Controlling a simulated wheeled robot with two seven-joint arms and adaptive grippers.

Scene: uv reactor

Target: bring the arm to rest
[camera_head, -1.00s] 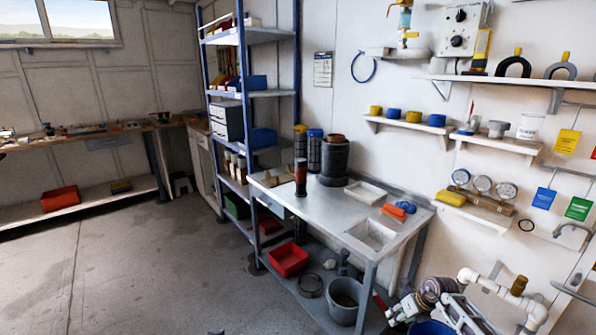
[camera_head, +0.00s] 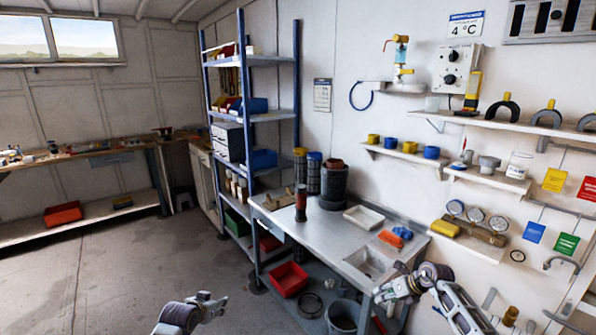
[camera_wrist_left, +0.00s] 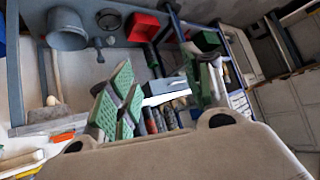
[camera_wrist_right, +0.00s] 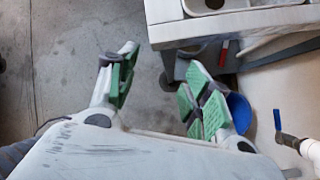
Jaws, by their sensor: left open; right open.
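My left gripper (camera_head: 212,306) is in the bottom middle-left of the head view, over the grey floor in front of the steel bench. In the left wrist view its green-padded fingers (camera_wrist_left: 165,88) are spread with nothing between them. My right gripper (camera_head: 384,292) is at the lower right of the head view, in front of the bench's near right end. In the right wrist view its green-padded fingers (camera_wrist_right: 162,90) are spread, with only bare floor between them. Both grippers are empty.
The steel bench (camera_head: 330,240) carries a dark cylinder (camera_head: 333,186), a white tray (camera_head: 364,217) and orange and blue items. A red bin (camera_head: 289,279) and a grey bucket (camera_head: 343,316) stand below. A blue-framed shelf rack (camera_head: 240,120) stands behind. The floor at left is clear.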

